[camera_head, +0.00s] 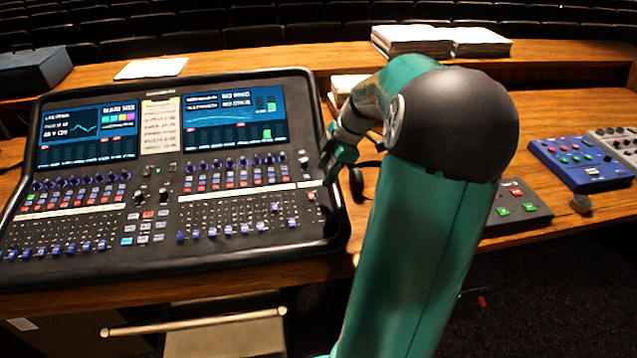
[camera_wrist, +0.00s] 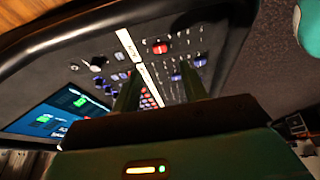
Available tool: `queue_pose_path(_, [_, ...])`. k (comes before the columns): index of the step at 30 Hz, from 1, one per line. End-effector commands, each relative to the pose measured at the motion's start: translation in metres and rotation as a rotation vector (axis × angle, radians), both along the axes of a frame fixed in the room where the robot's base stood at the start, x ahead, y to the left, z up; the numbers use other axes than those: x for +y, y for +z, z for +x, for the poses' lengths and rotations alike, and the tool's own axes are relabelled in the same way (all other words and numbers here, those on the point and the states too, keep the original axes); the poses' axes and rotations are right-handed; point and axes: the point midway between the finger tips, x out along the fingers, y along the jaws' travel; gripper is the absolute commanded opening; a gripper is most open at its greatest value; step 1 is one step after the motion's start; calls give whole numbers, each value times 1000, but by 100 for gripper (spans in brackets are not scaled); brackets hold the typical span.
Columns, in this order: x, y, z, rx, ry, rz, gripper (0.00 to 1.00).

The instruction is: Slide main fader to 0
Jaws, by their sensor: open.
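The mixing desk (camera_head: 165,255) is a black console with rows of faders and two screens. A red fader cap (camera_head: 311,196) stands at the right end of the lower fader rows, apart from the blue caps; I take it as the main fader. In the wrist view a red cap (camera_wrist: 160,47) shows beyond my fingertips, near a white strip. My gripper (camera_head: 329,178) is over the desk's right edge, close to the red cap. In the wrist view my gripper (camera_wrist: 160,85) has its two fingers apart with nothing held. Whether a finger touches the cap cannot be told.
Several blue faders (camera_head: 230,230) lie left of the red cap. Black headphones (camera_head: 358,180) seem to lie just right of the desk, partly behind my arm. A button box (camera_head: 518,205) and a blue pedal-like unit (camera_head: 580,163) stand further right. Papers (camera_head: 152,68) lie behind.

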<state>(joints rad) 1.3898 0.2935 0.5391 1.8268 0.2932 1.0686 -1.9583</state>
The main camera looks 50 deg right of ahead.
Motion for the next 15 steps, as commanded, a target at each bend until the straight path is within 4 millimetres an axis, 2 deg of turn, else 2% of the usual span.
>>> queue_pose_path(3, [-7, 25, -8, -2, -2, -4, 44])
queue_pose_path(6, [-11, 39, -13, -1, -1, -2, 44])
queue_pose_path(10, [-13, 51, -17, 1, 0, -1, 44])
queue_pose_path(15, [-14, 55, -18, 0, 0, 0, 44])
